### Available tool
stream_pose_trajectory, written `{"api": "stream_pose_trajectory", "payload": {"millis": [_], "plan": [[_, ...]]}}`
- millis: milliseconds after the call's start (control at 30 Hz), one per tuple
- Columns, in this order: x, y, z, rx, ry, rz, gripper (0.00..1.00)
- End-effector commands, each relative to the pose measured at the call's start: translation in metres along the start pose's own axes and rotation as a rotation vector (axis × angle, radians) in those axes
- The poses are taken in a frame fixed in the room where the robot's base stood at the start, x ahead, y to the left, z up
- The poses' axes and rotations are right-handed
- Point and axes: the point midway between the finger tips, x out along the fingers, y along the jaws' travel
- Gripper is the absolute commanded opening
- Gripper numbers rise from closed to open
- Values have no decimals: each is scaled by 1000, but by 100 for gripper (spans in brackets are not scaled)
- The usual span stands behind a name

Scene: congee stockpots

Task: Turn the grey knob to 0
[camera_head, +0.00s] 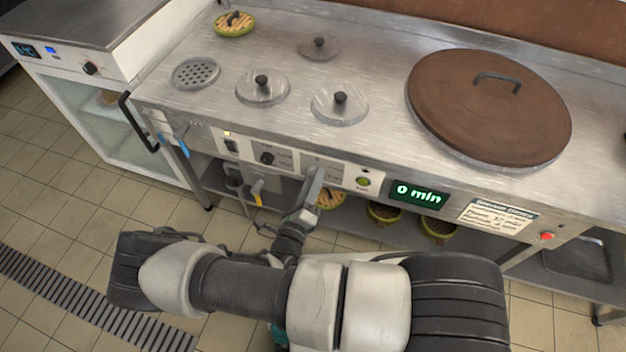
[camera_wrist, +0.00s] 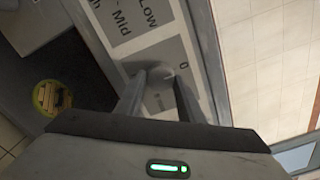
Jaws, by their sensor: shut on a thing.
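The grey knob (camera_wrist: 159,73) sits on the stove's front panel and shows in the wrist view between the two fingertips, partly covered by them. Its pointer direction cannot be made out. My gripper (camera_wrist: 160,80) is shut on the knob. In the head view, my gripper (camera_head: 314,178) reaches the front panel between the black knob and the green button, and it hides the grey knob there.
A black knob (camera_head: 267,158) is left of my gripper; a green button (camera_head: 363,182) and a "0 min" display (camera_head: 418,193) are right. Blue and yellow handles (camera_head: 257,190) hang nearby. A large brown lid (camera_head: 488,105) and smaller lids (camera_head: 340,103) lie on the steel top.

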Motion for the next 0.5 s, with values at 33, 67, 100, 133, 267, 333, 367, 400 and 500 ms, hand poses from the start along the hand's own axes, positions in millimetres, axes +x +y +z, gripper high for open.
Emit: {"api": "stream_pose_trajectory", "payload": {"millis": [33, 67, 100, 133, 267, 333, 367, 400, 500], "plan": [[-1, 1, 0, -9, 1, 2, 12], [-1, 1, 0, -15, 1, 2, 12], [-1, 1, 0, -21, 1, 2, 12], [-1, 1, 0, -24, 1, 2, 12], [-1, 1, 0, -31, 1, 2, 12], [-1, 1, 0, -32, 1, 3, 12], [-1, 1, 0, -32, 1, 3, 12], [-1, 1, 0, -32, 1, 3, 12], [-1, 1, 0, -33, 1, 3, 12]]}}
